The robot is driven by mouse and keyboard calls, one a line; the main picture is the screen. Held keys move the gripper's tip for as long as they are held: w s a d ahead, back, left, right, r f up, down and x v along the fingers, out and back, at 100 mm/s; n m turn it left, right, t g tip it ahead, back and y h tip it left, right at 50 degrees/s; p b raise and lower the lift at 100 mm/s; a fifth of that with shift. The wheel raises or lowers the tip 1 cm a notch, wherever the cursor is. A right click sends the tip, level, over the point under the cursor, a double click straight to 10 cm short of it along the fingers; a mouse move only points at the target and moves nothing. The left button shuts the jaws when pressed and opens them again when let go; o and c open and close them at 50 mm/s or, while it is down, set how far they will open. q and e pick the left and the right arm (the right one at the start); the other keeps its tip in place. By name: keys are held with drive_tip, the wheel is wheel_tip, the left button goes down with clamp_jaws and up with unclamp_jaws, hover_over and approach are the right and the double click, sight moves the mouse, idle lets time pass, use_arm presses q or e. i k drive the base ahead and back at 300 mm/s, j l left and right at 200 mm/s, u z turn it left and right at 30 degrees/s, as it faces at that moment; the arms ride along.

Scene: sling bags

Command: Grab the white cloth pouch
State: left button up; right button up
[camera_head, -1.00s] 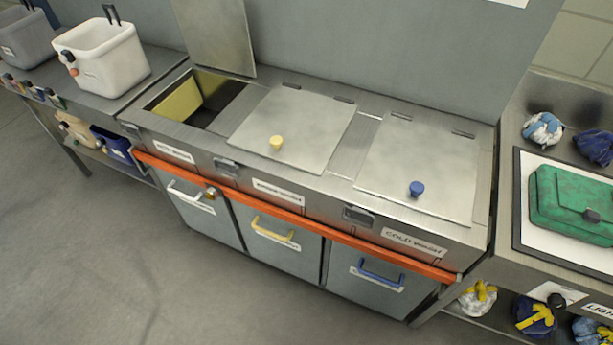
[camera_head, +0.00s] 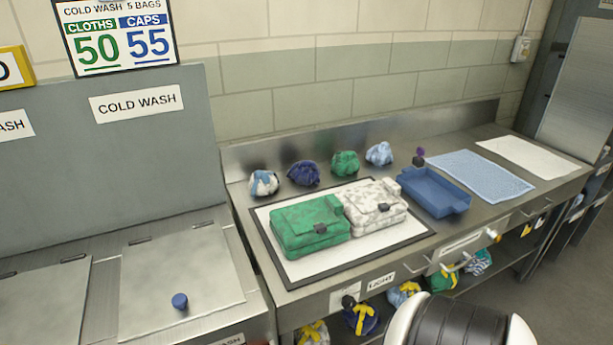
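A white pouch with grey mottling (camera_head: 372,205) lies on the white mat with a dark border (camera_head: 375,238), on the metal counter. It has a dark clasp on its front. A green pouch of similar shape (camera_head: 308,226) lies right beside it on the left, the two appearing to touch. A small white-and-blue cloth bundle (camera_head: 263,183) sits behind the mat at the left. Neither of my grippers is in view. A black-and-white part of my arm shows at the bottom edge, below the counter.
Navy (camera_head: 303,173), green (camera_head: 345,163) and light blue (camera_head: 379,153) bundles sit along the back. A blue tray (camera_head: 433,193), a blue cloth (camera_head: 480,176) and a white cloth (camera_head: 535,158) lie to the right. A cold wash lid (camera_head: 180,270) is at left. Several yellow-tied bundles fill the lower shelf.

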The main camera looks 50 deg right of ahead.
sight(361, 224)
drive_tip(key=z, duration=2.15)
drive_tip(key=i+l, duration=0.55)
